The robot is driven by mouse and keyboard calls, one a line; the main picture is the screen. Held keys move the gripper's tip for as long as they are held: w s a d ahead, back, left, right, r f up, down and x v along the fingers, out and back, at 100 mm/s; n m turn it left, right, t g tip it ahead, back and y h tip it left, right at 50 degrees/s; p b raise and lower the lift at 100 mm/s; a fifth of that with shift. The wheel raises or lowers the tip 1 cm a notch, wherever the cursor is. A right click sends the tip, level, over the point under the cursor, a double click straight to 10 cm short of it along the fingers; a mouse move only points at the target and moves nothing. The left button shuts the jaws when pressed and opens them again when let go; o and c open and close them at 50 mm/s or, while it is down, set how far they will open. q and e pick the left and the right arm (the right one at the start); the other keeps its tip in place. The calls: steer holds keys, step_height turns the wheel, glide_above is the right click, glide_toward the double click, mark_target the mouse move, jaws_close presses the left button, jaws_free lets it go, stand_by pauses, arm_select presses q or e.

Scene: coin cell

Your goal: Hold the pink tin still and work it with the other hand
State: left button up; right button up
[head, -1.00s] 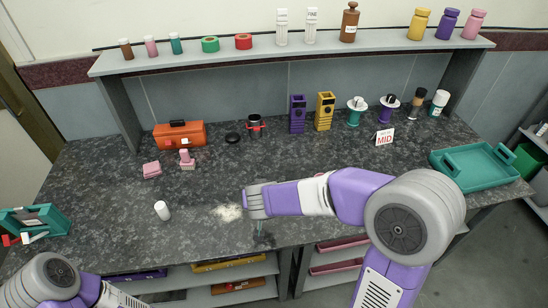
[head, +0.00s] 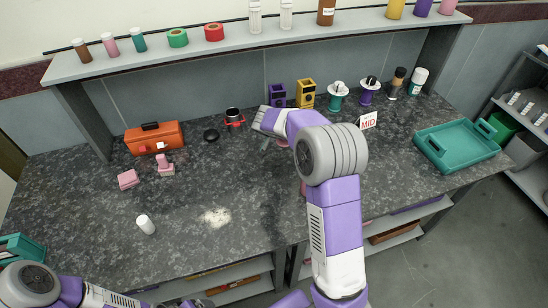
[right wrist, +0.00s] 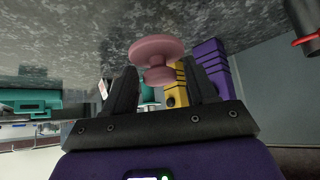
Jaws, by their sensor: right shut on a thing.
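The pink tin, a round pink piece with a wide disc and a narrower end (right wrist: 157,48), sits between the fingertips of my right gripper (right wrist: 158,72) in the right wrist view. In the head view a bit of pink (head: 283,143) shows beside my right gripper (head: 266,143), mostly hidden by my arm. That gripper is over the back middle of the counter, in front of the purple and yellow boxes. My left gripper (head: 198,303) is at the bottom edge of the head view, partly cut off; its fingers do not show clearly.
A pink block (head: 128,179), a small pink device (head: 165,166) and a white bottle (head: 145,224) stand on the left counter. An orange toolbox (head: 154,138) is behind them. A pale powder patch (head: 215,217) lies front middle. A teal tray (head: 428,151) is at the right.

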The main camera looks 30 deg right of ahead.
step_height(320, 180, down, 9)
steer(key=shift+r+b, duration=0.1)
steer(key=shift+b, duration=0.95)
steer(key=shift+r, duration=0.1)
steer(key=o, duration=1.2)
steer(key=shift+c, duration=0.2)
steer(key=shift+a+r, duration=0.25)
steer(key=shift+r, duration=0.05)
steer(key=p+v, duration=0.1)
steer(key=v, duration=1)
steer(key=shift+s+p, duration=0.2)
steer(key=shift+p, duration=0.1)
